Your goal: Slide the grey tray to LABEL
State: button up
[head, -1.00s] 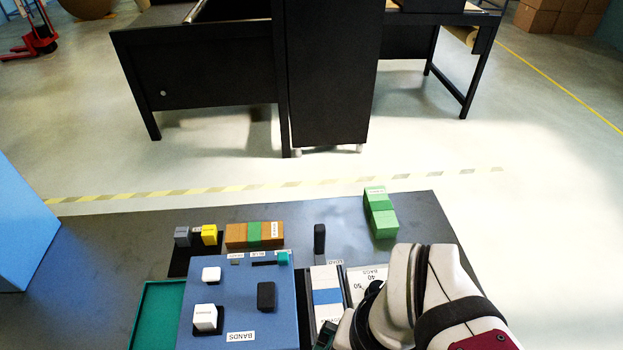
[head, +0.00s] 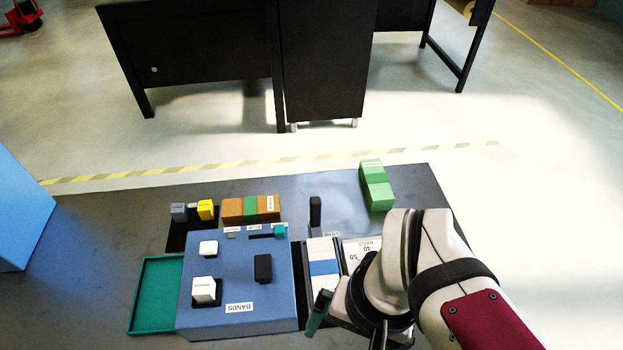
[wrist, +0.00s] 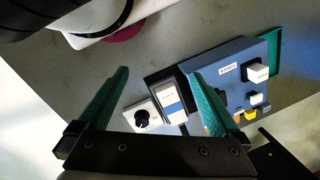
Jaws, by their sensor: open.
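A light grey, flat piece with a blue band (head: 323,268), which looks like the grey tray, lies in a dark channel just right of the blue BANDS box. It also shows in the wrist view (wrist: 171,102). A small label (head: 331,234) is at the channel's far end; its text is too small to read surely. I cannot make out the word LABEL. My gripper (head: 345,328) is open and empty, near the channel's close end. In the wrist view my gripper (wrist: 161,72) has its green fingers spread, with the grey piece beyond and between them.
The blue BANDS box (head: 210,310) with white and black blocks borders the channel on the left. A dial panel marked BAGS (head: 361,246) is on the right. A black upright block (head: 315,211) and green blocks (head: 376,185) stand beyond. A green tray (head: 155,292) lies far left.

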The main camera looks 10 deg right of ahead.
jog(key=shift+c, duration=0.4)
jog(key=shift+n, duration=0.5)
jog(key=w, duration=0.2)
jog(key=w+r, duration=0.1)
jog(key=w, duration=0.1)
jog(key=w+r, duration=0.1)
jog(key=w, duration=0.1)
jog(key=shift+d+r, duration=0.15)
jog(key=shift+r, duration=0.1)
jog(key=c, duration=0.5)
jog(key=shift+n+h, duration=0.3)
jog(key=shift+n, duration=0.4)
jog(key=w, duration=0.5)
jog(key=w+r, duration=0.1)
jog(key=w, duration=0.2)
jog(key=shift+d+r, duration=0.1)
jog(key=shift+d, duration=0.05)
jog(key=n+h, duration=0.1)
jog(key=n, duration=0.2)
send_over(315, 210)
jog(key=w, duration=0.1)
notch_tip(315, 210, down, 5)
notch_tip(315, 210, down, 16)
jog(key=shift+w+d+r, duration=0.15)
jog(key=shift+r, duration=0.1)
